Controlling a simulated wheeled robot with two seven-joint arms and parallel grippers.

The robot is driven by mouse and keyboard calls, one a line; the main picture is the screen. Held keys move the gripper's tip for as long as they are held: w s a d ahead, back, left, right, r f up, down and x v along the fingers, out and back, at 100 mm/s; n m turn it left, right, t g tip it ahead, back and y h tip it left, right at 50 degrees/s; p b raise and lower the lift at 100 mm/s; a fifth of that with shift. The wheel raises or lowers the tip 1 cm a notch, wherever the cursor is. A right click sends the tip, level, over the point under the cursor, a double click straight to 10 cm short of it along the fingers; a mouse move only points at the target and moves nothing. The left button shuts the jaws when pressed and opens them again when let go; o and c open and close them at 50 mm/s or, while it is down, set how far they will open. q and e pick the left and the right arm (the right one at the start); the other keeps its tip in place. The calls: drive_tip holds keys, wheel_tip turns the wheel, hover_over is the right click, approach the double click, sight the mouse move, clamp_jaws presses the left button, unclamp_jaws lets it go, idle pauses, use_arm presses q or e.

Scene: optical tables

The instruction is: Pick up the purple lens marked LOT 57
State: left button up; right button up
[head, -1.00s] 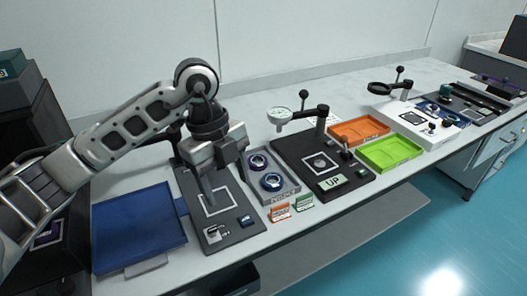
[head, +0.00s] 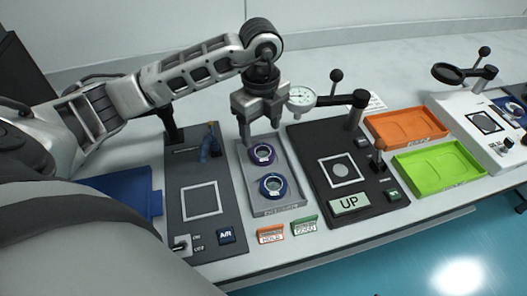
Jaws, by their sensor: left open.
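Two ringed lenses lie in a grey tray (head: 281,207) in the head view. The farther lens (head: 263,153) has a purple rim, and the nearer lens (head: 272,186) has a blue-violet rim. No LOT marking is readable on either. My left gripper (head: 259,138) points down at the far end of the tray, just behind and above the purple lens. It is open and holds nothing. My right gripper is out of view.
Left of the tray is a dark plate (head: 178,224) with a white square and a switch. Orange (head: 405,115) and green (head: 467,155) trays lie farther right.

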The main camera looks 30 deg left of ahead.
sight(264, 153)
use_arm(q)
drive_tip(key=shift+w+d+f+p, duration=0.1)
drive_tip(key=shift+d+f+p, duration=0.1)
drive_tip(key=shift+f, duration=1.6)
drive_tip(key=shift+d+f+p, duration=0.1)
drive_tip(key=shift+f+p, duration=0.1)
drive_tip(key=shift+f, duration=1.55)
drive_tip(key=c, duration=0.8)
